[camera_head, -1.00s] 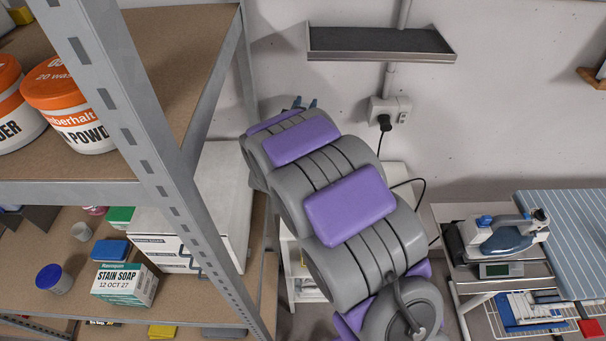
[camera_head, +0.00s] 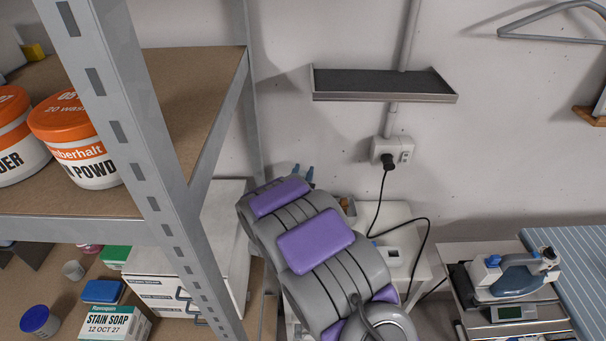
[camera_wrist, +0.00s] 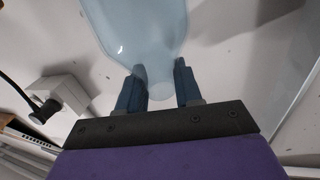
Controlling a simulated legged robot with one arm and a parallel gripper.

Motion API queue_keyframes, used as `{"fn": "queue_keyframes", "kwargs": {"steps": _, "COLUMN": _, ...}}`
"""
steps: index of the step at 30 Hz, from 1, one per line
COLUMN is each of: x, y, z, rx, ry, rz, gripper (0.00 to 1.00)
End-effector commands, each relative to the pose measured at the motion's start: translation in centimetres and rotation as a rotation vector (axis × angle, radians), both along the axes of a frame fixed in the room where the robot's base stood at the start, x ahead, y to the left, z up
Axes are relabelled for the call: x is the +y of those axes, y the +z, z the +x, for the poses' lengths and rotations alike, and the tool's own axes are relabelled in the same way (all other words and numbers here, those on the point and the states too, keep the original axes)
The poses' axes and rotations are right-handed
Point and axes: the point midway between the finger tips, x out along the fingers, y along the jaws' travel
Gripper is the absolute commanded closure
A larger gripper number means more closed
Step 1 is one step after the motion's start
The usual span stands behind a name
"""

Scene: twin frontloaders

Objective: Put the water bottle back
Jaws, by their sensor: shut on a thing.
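The water bottle (camera_wrist: 140,35) is translucent pale blue and shows in the wrist view, its narrow end between the two blue fingers. My gripper (camera_wrist: 160,78) is shut on that end, and the wider body reaches out past the top edge of the picture.
An empty dark wall shelf (camera_head: 385,84) hangs above a socket (camera_head: 391,151) with a plugged-in cable. A metal rack (camera_head: 140,160) with orange-lidded tubs (camera_head: 85,150) and boxes stands at left. A white cabinet (camera_head: 405,235) is behind my arm. An iron (camera_head: 512,275) sits at right.

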Motion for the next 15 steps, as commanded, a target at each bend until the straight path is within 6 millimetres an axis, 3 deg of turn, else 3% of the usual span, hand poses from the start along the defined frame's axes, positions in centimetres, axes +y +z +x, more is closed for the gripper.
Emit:
{"fn": "queue_keyframes", "kwargs": {"steps": 1, "x": -0.13, "y": 0.05, "z": 0.01, "rx": 0.0, "ry": 0.0, "rz": 0.001, "gripper": 1.0}}
{"fn": "queue_keyframes", "kwargs": {"steps": 2, "x": -0.22, "y": 0.04, "z": 0.0, "rx": 0.001, "ry": -0.001, "rz": 0.002, "gripper": 0.64}}
{"fn": "queue_keyframes", "kwargs": {"steps": 9, "x": -0.42, "y": 0.1, "z": 0.01, "rx": 0.0, "ry": -0.001, "rz": 0.004, "gripper": 0.41}}
{"fn": "queue_keyframes", "kwargs": {"steps": 15, "x": -0.02, "y": 0.06, "z": 0.03, "rx": 0.0, "ry": 0.0, "rz": 0.0, "gripper": 0.4}}
